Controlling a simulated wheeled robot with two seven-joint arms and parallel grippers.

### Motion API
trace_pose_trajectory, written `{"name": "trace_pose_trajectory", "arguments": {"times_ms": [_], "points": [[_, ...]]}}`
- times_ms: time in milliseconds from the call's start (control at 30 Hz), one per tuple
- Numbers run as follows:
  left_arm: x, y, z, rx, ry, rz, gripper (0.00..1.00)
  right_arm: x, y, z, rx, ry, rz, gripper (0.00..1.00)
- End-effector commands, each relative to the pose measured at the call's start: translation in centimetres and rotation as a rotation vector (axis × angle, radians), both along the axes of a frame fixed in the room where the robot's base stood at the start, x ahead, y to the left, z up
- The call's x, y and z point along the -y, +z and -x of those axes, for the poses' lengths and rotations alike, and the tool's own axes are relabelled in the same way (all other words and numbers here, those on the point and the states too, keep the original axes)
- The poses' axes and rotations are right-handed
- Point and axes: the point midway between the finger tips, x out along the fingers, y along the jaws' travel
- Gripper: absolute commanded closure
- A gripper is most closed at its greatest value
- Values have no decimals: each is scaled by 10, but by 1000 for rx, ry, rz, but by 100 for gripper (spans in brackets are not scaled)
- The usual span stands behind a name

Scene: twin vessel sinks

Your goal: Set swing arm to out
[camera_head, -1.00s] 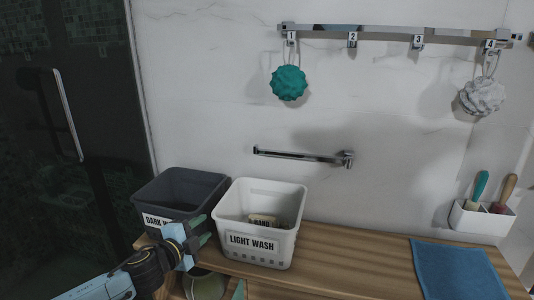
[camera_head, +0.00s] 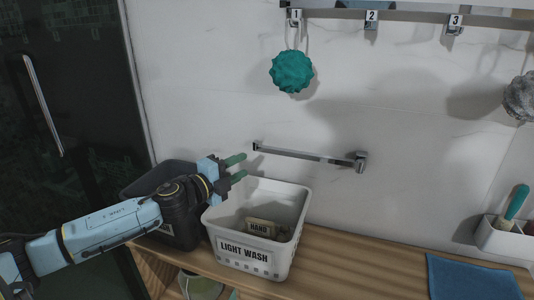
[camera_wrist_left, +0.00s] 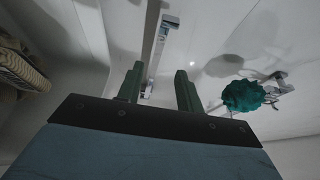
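The chrome swing arm (camera_head: 310,156) is on the marble wall, its mount (camera_head: 360,162) at the right and its free end at the left. It appears to lie roughly along the wall. My left gripper (camera_head: 240,167) is open and empty, just left of and slightly below the free end, above the baskets. In the left wrist view, the swing arm (camera_wrist_left: 160,45) runs away beyond the open left gripper (camera_wrist_left: 160,83), lined up with the gap between the green fingers. I cannot tell whether they touch it. My right gripper is not in view.
The white light wash basket (camera_head: 257,256) holds a small block, and the dark basket (camera_head: 176,236) is behind my left arm. A teal pouf (camera_head: 291,71) hangs above from the hook rail (camera_head: 420,15). A blue cloth (camera_head: 472,278) lies on the counter at right.

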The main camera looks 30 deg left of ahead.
Motion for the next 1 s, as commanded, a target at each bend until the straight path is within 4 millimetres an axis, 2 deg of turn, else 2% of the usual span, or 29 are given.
{"name": "trace_pose_trajectory", "arguments": {"times_ms": [67, 467, 800, 1000], "points": [[1, 2, -9, 4, 2, 2, 64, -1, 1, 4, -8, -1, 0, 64], [8, 1, -52, 3, 2, 1, 64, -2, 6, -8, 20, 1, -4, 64], [14, 1, -91, 2, 2, 2, 64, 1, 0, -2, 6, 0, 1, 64], [16, 0, -104, 1, 1, 1, 64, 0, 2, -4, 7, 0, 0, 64]]}}
